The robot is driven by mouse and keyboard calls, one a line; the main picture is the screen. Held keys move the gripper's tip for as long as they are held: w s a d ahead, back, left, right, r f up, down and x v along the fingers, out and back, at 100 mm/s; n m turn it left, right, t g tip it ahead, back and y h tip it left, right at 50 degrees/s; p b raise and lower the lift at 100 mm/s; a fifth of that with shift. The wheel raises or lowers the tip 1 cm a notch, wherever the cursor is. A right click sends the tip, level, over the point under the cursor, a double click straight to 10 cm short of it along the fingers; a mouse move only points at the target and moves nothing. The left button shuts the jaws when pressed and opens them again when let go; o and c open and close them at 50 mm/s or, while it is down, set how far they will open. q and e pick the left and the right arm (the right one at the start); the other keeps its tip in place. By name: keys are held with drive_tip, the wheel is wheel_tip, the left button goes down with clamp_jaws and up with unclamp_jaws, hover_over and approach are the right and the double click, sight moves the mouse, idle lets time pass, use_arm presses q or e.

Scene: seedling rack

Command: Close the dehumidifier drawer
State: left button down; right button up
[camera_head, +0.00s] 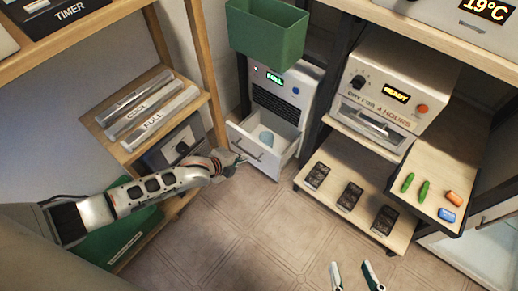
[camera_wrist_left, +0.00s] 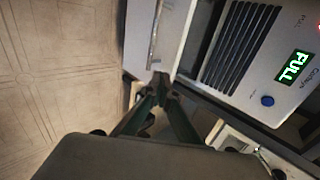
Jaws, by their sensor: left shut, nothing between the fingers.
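The white dehumidifier (camera_head: 287,92) stands on the floor at the back, its green display reading FULL; it also shows in the left wrist view (camera_wrist_left: 262,65). Its drawer (camera_head: 258,152) is pulled out at the bottom, with a bar handle on the front and a pale bluish thing inside. My left gripper (camera_head: 241,160) is shut and empty, close to the drawer front. In the left wrist view its fingertips (camera_wrist_left: 160,82) are by the end of the handle (camera_wrist_left: 156,35); I cannot tell whether they touch. My right gripper (camera_head: 353,275) is open and empty, above the floor.
A green bin (camera_head: 267,32) hangs in front of the dehumidifier's top. A wooden rack (camera_head: 205,60) stands left of it. On the right are a low shelf (camera_head: 315,196) with dark packets and a dryer (camera_head: 390,85). The tiled floor (camera_head: 250,225) in front is clear.

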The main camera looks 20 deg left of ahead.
use_arm(q)
wheel_tip(320, 180, down, 3)
drive_tip(key=b, duration=0.4)
approach(261, 148)
drive_tip(key=shift+x, duration=3)
use_arm(e)
drive_tip(key=a+m, duration=0.1)
drive_tip(key=a, duration=0.1)
drive_tip(key=s+a+m, duration=0.1)
drive_tip(key=m, duration=0.1)
drive_tip(key=a+m+y, duration=0.1)
drive_tip(key=a, duration=0.1)
drive_tip(key=shift+s+a+f+m+t, duration=0.2)
drive_tip(key=shift+a+f+m+t, duration=0.1)
drive_tip(key=shift+a+m, duration=0.1)
use_arm(q)
drive_tip(key=shift+d, duration=0.1)
use_arm(e)
drive_tip(key=shift+w+r, duration=0.1)
drive_tip(key=shift+r, duration=0.05)
